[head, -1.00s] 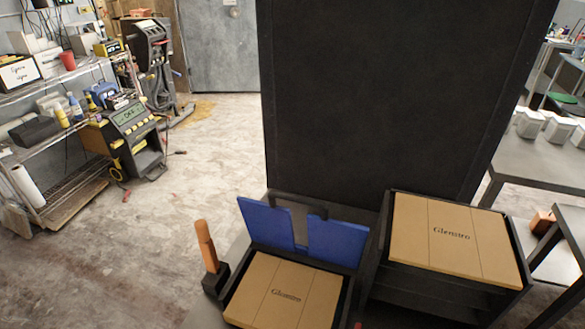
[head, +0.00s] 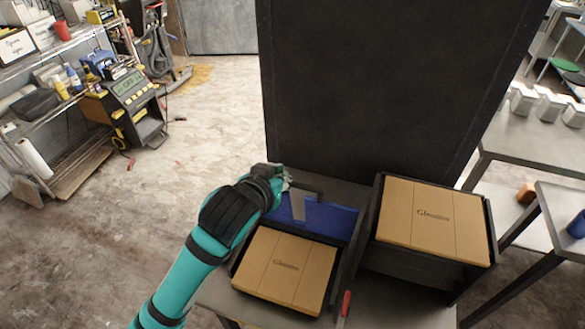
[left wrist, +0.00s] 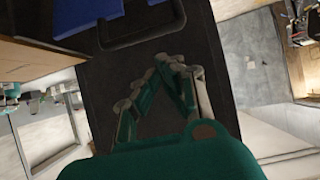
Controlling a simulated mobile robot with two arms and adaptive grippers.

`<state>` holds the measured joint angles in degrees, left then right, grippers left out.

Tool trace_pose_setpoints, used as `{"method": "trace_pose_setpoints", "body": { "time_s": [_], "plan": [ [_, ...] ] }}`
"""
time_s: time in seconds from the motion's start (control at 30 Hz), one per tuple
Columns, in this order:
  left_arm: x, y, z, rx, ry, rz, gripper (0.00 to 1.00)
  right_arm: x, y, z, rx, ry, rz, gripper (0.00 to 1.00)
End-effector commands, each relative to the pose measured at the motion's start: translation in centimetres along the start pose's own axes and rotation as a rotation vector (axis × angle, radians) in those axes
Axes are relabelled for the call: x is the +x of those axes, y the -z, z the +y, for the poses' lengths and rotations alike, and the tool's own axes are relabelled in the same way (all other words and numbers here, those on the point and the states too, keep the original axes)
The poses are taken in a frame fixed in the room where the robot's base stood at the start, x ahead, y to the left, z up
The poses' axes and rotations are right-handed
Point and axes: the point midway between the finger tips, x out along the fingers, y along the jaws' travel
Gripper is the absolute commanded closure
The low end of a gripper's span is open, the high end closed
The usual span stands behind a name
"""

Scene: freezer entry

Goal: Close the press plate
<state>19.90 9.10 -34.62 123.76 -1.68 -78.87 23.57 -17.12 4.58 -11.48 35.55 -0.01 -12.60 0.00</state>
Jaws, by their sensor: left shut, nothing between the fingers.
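The press plate is a pair of blue panels (head: 335,220) on a black frame, tilted up at the back of a black press holding a cardboard box (head: 285,270). A black bar handle (left wrist: 140,28) runs along the frame's far edge. The blue panel (left wrist: 88,12) also shows at the top of the left wrist view. My left gripper (head: 286,179) is behind the plate's upper left corner, with its fingers shut and empty. In the left wrist view the gripper (left wrist: 160,66) is over a dark surface just beside the handle; I cannot tell whether they touch. My right gripper is out of view.
A second cardboard box (head: 430,222) sits in a black holder to the right. A tall black panel (head: 385,90) stands behind. A red-handled tool (head: 345,303) lies between the boxes. Grey tables (head: 540,130) are at right; the floor at left is open.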

Motion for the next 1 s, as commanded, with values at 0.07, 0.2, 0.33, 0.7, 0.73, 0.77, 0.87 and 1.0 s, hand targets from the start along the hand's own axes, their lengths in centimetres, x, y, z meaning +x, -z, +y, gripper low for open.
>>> {"method": "trace_pose_setpoints", "body": {
  "time_s": [0.07, 0.2, 0.33, 0.7, 0.73, 0.77, 0.87, 1.0],
  "plan": [
    [0.2, 1.6, 0.5, 0.012, -0.003, 0.032, 1.0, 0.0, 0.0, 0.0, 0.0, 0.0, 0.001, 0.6],
    [0.8, 2.5, 0.8, 0.016, -0.005, 0.045, 1.0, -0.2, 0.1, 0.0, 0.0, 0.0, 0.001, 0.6],
    [2.4, 2.6, 0.7, 0.015, -0.004, 0.043, 1.0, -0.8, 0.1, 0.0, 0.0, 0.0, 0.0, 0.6],
    [9.8, 3.0, 0.8, 0.015, -0.004, 0.042, 1.0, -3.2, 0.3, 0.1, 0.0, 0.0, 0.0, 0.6],
    [10.3, 3.0, 0.8, 0.015, -0.004, 0.043, 1.0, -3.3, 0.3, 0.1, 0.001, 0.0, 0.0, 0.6],
    [9.9, 2.5, 0.7, 0.015, -0.005, 0.04, 1.0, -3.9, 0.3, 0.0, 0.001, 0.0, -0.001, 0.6],
    [8.8, 1.2, 0.7, 0.016, -0.007, 0.042, 1.0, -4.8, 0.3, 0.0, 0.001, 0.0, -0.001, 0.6],
    [8.1, 0.0, 0.7, 0.015, -0.006, 0.044, 1.0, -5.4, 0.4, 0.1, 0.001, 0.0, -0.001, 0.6]
  ]
}}
